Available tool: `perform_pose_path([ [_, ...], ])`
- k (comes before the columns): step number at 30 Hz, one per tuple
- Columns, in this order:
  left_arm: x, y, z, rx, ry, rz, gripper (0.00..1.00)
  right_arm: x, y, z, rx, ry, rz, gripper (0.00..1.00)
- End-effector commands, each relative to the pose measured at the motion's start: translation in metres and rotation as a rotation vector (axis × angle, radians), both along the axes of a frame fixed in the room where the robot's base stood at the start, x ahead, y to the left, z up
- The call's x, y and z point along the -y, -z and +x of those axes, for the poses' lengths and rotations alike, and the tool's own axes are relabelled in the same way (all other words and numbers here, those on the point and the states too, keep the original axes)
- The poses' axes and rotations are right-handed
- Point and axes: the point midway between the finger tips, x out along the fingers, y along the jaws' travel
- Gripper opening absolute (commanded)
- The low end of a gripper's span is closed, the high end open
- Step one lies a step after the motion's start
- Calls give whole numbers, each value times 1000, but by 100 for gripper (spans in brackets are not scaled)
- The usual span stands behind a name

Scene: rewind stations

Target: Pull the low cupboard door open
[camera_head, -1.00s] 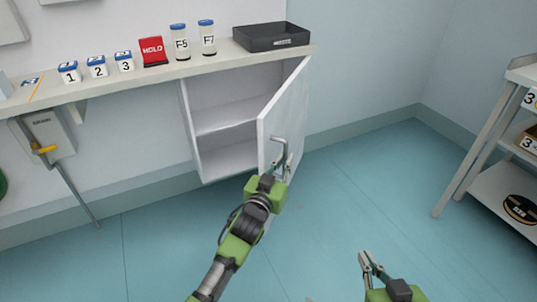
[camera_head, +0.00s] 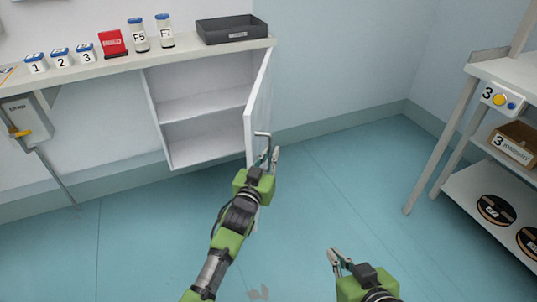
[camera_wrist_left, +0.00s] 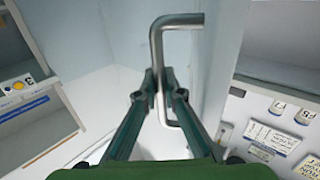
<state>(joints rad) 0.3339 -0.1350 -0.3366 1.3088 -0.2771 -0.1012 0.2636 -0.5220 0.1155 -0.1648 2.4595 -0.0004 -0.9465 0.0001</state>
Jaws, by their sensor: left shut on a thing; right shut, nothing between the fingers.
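The low white cupboard (camera_head: 205,140) hangs under the counter, its empty shelves showing. Its door (camera_head: 257,100) stands wide open, swung out to the right side. The metal bar handle (camera_head: 262,135) is on the door's outer face near the free edge. My left gripper (camera_head: 268,160) is shut on the handle; the left wrist view shows both fingers closed around the handle's bar (camera_wrist_left: 157,60). My right gripper (camera_head: 338,258) is shut and empty, low over the floor to the right, away from the door.
A white shelf rack (camera_head: 490,185) with reels stands at the right. The floor between is clear.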

Motion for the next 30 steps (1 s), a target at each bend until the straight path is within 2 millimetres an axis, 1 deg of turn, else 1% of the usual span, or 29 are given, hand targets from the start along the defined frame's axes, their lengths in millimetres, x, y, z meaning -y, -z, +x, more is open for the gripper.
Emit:
perform_pose_path([
  [7,-1,-1,1,3,-1,-1,0,0,0,0,2,-1,1,0],
  [8,-1,-1,1,2,-1,-1,16,0,0,0,2,-1,1,0],
  [9,-1,-1,1,2,-1,-1,25,-1,0,0,2,-1,1,0],
  [23,-1,0,-1,1,-1,0,25,-2,-2,1,7,-2,5,0],
  [26,-4,0,-8,1,-2,0,25,-2,-2,1,5,-2,4,0],
  [30,-11,1,-28,0,-1,-1,25,-1,-1,1,4,-1,3,0],
])
